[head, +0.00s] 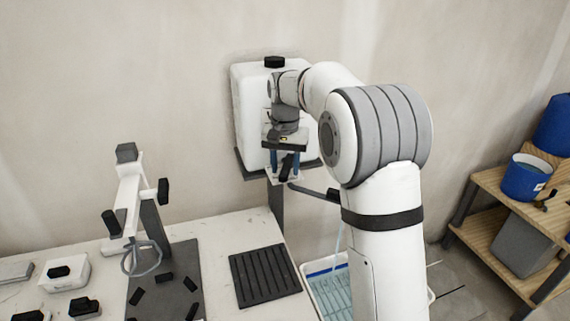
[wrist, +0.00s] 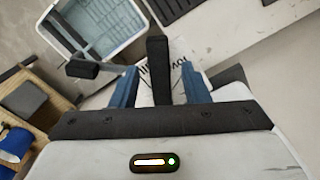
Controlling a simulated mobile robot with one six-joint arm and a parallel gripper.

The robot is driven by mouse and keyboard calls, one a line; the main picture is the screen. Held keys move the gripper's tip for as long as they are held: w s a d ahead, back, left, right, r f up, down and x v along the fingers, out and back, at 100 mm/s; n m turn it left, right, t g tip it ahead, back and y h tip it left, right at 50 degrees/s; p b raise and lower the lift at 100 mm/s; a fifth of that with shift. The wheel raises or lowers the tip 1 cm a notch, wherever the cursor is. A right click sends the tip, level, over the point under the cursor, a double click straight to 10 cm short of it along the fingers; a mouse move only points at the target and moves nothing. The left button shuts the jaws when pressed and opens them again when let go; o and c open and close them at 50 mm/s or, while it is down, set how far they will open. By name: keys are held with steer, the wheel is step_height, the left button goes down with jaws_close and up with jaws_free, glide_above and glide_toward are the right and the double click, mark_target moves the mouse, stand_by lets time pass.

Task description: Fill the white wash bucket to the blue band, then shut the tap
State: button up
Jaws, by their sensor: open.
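The white wash bucket (head: 308,300) stands on the floor below the tank, partly hidden by my arm. A blue band (head: 322,268) runs inside its wall, and pale blue water covers its ribbed bottom. It also shows in the wrist view (wrist: 140,13). A thin water stream (head: 339,238) falls from the black spout (head: 322,192) into it. The exact level against the band is hard to tell. The tap's black lever (wrist: 157,65) stands between the blue fingers of my open gripper (wrist: 160,88), with gaps on both sides. The white tank (head: 245,105) hangs on the wall.
A bench (head: 222,235) with a black slotted mat (head: 265,275) and a white stand (head: 130,195) lies left. A wooden shelf (head: 490,190) with a blue bucket (head: 520,182) and a grey bin (head: 525,245) stands right. My arm crosses in front of the bucket.

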jaws_close()
stand_by(0.4)
